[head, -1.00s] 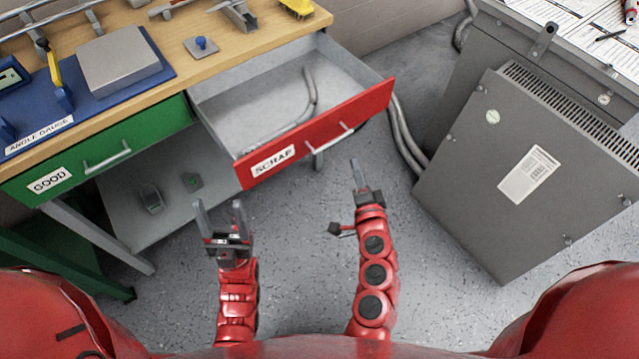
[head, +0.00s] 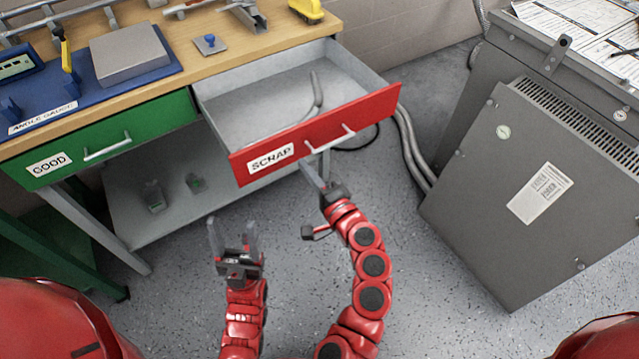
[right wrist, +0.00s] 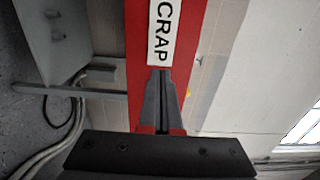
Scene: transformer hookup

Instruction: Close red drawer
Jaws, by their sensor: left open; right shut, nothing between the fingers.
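The red drawer (head: 362,121), labelled SCRAP, is pulled out of the workbench, and a bent grey conduit piece (head: 316,92) lies inside it. A silver bar handle (head: 332,139) is on its front. My right gripper (head: 314,172) is shut and empty, with its fingers at the lower edge of the drawer front, below the handle. In the right wrist view the shut fingers (right wrist: 161,98) point at the red front (right wrist: 138,60) near the SCRAP label; I cannot tell whether they touch. My left gripper (head: 232,237) is open and empty, low in front of the bench.
A green drawer (head: 110,140) labelled GOOD is shut, left of the red one. The wooden benchtop (head: 190,62) carries a blue angle gauge board. A grey transformer cabinet (head: 515,205) stands at right, with grey conduits beside it. The floor between is clear.

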